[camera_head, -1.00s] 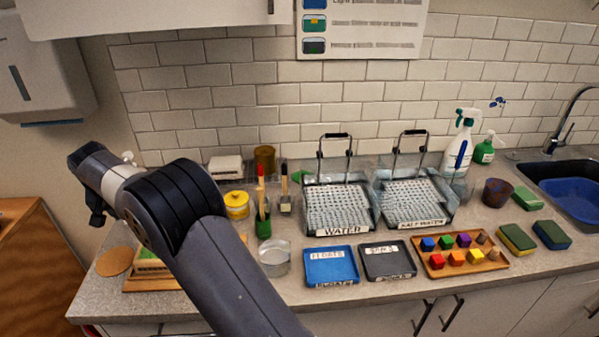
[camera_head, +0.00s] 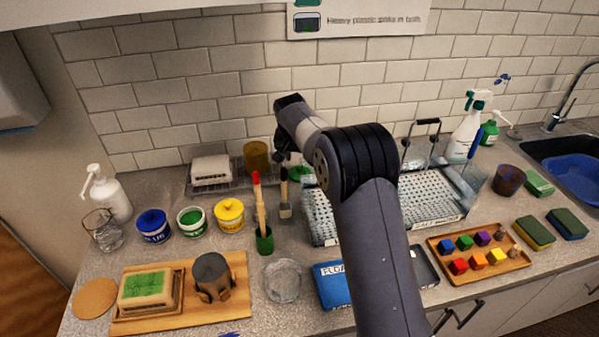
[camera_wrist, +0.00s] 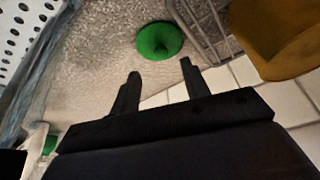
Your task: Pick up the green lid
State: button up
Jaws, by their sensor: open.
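The green lid (camera_wrist: 159,41) lies on the speckled counter in the wrist view, round with a raised middle. In the head view a small part of the green lid (camera_head: 299,173) shows at the back of the counter, partly hidden by my arm. My gripper (camera_wrist: 160,68) is open and empty, its fingertips apart with the lid just beyond them in the wrist view. It is not touching the lid in that view. In the head view the fingertips are hard to make out below my wrist.
A wire rack (camera_wrist: 205,45) and a brown-yellow cup (camera_wrist: 280,40) are close beside the lid. Brushes in a green pot (camera_head: 264,241) stand in front. Perforated water trays (camera_head: 430,197) are to the right. Blue (camera_head: 153,226), green (camera_head: 192,221) and yellow (camera_head: 230,215) paint tubs stand left.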

jog(key=shift+w+d+f, duration=0.2)
jog(key=shift+f, duration=0.2)
jog(key=shift+a+p+x, duration=0.1)
jog(key=shift+p+x, duration=0.45)
jog(key=shift+x, duration=0.8)
jog(key=shift+a+p+x, duration=0.15)
jog(key=shift+p+x, duration=0.4)
jog(key=shift+x, duration=0.8)
grip_shut()
